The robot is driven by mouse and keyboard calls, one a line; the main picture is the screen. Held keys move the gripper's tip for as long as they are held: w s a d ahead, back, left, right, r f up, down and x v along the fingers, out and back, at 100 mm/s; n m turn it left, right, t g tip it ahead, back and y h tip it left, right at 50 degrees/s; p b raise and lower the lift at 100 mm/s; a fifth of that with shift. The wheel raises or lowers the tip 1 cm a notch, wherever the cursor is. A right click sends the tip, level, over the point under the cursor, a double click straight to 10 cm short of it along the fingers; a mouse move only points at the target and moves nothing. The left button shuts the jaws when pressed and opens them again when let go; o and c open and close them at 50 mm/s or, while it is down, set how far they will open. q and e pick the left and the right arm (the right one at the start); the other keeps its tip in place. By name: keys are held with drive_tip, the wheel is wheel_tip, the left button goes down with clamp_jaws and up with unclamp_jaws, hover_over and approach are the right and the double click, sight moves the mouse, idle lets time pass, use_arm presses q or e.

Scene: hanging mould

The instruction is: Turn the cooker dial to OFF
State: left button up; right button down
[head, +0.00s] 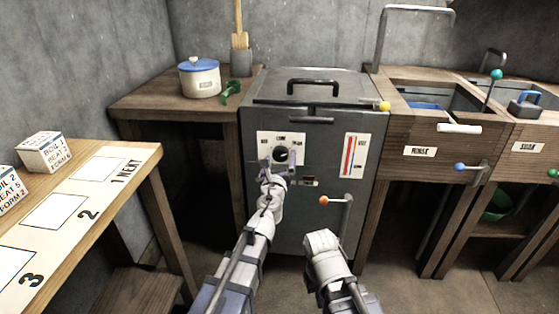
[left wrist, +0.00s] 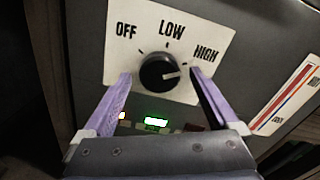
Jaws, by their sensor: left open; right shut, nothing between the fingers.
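The cooker dial (left wrist: 158,72) is a round black knob on a white plate marked OFF, LOW and HIGH. Its white pointer line points right, towards HIGH. In the head view the dial (head: 281,155) is on the front of the grey cooker (head: 310,225). My left gripper (left wrist: 160,78) is open, its two purple fingers on either side of the dial. Whether they touch it I cannot tell. In the head view the left gripper (head: 279,160) partly covers the dial's lower part. My right arm's end is low in front of the cooker; its fingers do not show.
An orange-knobbed lever (head: 338,200) sticks out of the cooker's front, near my right arm. A temperature gauge (head: 353,155) is right of the dial. A small lit green display (left wrist: 157,122) is below it. Wooden benches stand on both sides.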

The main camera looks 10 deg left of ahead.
use_arm(q)
drive_tip(key=c, duration=1.4)
drive_tip(key=shift+n, duration=0.3)
drive_tip(key=n, duration=0.5)
drive_tip(key=shift+n, duration=0.3)
drive_tip(key=n, duration=1.1)
drive_tip(key=shift+n, duration=0.4)
drive_tip(key=n, duration=0.5)
drive_tip(key=shift+r+n, duration=0.1)
drive_tip(key=shift+n, duration=0.3)
drive_tip(key=shift+o, duration=0.2)
